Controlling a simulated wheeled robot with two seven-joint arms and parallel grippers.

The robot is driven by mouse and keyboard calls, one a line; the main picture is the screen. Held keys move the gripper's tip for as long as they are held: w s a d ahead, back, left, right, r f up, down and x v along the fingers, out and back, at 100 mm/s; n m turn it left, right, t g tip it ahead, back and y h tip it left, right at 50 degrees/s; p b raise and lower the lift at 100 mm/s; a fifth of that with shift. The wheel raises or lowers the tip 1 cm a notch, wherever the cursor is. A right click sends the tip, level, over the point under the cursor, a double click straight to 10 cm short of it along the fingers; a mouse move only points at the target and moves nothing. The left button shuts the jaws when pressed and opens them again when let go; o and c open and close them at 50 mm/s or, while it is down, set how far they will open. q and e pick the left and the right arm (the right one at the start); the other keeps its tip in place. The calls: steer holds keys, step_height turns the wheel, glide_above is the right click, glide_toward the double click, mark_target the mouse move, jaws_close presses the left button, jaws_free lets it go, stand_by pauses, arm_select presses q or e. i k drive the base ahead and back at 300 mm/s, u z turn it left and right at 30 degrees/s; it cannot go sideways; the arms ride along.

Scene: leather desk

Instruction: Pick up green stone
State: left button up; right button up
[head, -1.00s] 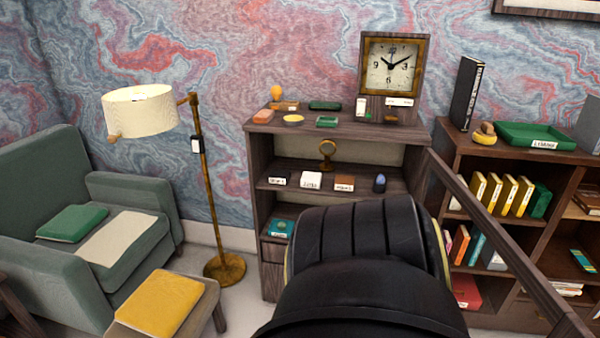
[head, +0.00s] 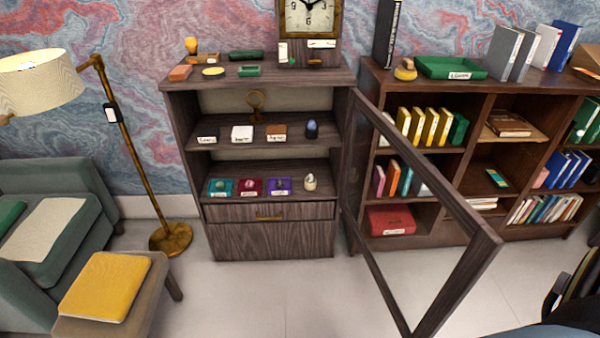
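The lower shelf of the dark wooden cabinet (head: 180,140) holds small square cushions or trays: a teal one (head: 221,187), a red one (head: 250,187) and a purple one (head: 278,186). Each bears a small stone-like piece; the piece on the teal one looks greenish, but it is too small to be sure. A dark blue egg-shaped stone (head: 312,129) stands on the shelf above. Neither of my grippers can be made out in the head view.
The cabinet's glass-paned door (head: 478,240) stands wide open to the right, jutting forward. A drawer (head: 230,213) below the shelves is shut. A bookcase (head: 470,78) stands to the right; a floor lamp (head: 130,160) and footstool (head: 150,290) stand left. The floor before the cabinet is clear.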

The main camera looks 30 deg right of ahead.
mark_target(220, 185)
steer(key=z, duration=0.45)
steer(key=i, duration=2.55)
steer(key=u, duration=0.1)
